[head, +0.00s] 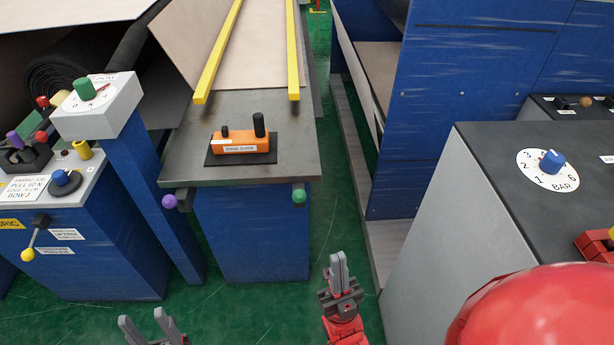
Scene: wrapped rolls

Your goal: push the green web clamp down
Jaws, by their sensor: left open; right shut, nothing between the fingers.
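A green-ended handle (299,194) sticks out from the front right edge of the grey-topped table, facing me. A matching purple-ended handle (170,201) is at the front left edge. I cannot read a label that names either as the web clamp. My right gripper (339,262) is shut and empty, its fingers pointing up, below and right of the green handle and apart from it. My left gripper (147,324) is open and empty at the bottom edge, partly cut off, well below the purple handle.
An orange block (241,143) with black pegs sits on the grey table (215,110). A post with a green dial knob (84,88) and a blue control cabinet (95,255) stand left. A grey cabinet with a blue dial (552,161) stands right. Green floor (250,310) is clear in front.

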